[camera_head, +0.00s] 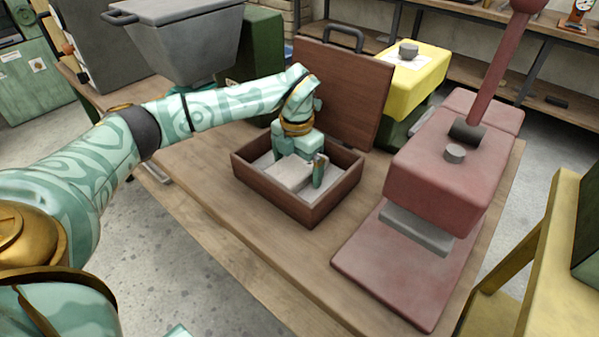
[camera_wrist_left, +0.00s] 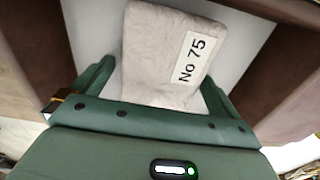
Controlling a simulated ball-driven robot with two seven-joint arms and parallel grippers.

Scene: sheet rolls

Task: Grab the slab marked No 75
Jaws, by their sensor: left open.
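The pale grey slab (camera_head: 288,173) lies in an open brown wooden case (camera_head: 312,213) on the table. In the left wrist view the slab (camera_wrist_left: 160,42) shows a white label reading "No 75". My left gripper (camera_head: 302,166) reaches down into the case over the slab. Its jaws are open, and in the left wrist view its two fingers (camera_wrist_left: 158,85) stand on either side of the slab's near end. I cannot tell whether they touch it. My right gripper is not in view.
The case's raised lid (camera_head: 345,85) stands behind my left gripper. A red press (camera_head: 445,180) with a long lever stands to the right. A yellow machine (camera_head: 415,72) is behind. The table front (camera_head: 290,255) is bare.

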